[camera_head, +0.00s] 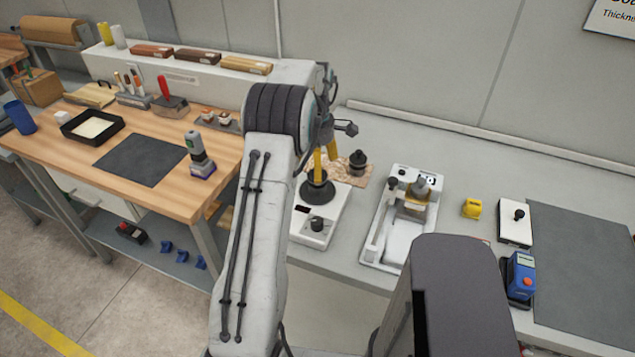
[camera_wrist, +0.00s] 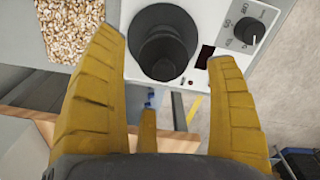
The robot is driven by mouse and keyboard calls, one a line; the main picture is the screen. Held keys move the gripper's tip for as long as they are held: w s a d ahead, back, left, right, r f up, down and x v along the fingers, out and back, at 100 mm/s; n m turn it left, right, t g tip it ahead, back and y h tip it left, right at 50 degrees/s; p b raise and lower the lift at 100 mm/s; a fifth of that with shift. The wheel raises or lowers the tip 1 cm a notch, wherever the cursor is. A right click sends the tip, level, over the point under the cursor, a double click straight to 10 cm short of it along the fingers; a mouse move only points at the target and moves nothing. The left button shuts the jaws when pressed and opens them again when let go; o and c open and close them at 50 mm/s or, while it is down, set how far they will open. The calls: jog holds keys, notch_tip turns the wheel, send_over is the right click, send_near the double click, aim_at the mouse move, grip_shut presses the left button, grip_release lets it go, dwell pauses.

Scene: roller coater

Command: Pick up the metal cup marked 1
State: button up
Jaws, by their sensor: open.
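My gripper (camera_head: 325,165) has yellow fingers and is open above a white device (camera_head: 308,233) on the grey bench. In the wrist view, the open gripper (camera_wrist: 162,50) has its fingers on either side of a dark round, cup-like piece (camera_wrist: 160,45) with a wide base, which stands on the device. The same dark piece (camera_head: 317,191) shows in the head view under the fingers. Nothing is held. No mark 1 can be read on any thing, so I cannot tell which is the metal cup.
A black knobbed object (camera_head: 357,163) stands on a cork mat (camera_head: 348,178) behind the device. A white coater machine (camera_head: 378,240) stands to the right, with a yellow block (camera_head: 471,208) beyond it. A wooden workbench (camera_head: 75,150) with tools is at left.

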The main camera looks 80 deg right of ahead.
jog(key=shift+s+a+f+p, duration=0.15)
jog(key=shift+f+p, duration=0.15)
jog(key=shift+f, duration=0.95)
jog(key=shift+a+f+p, duration=0.1)
jog(key=shift+f+p, duration=0.15)
jog(key=shift+f, duration=0.95)
jog(key=shift+c, duration=0.3)
jog(key=c, duration=1.4)
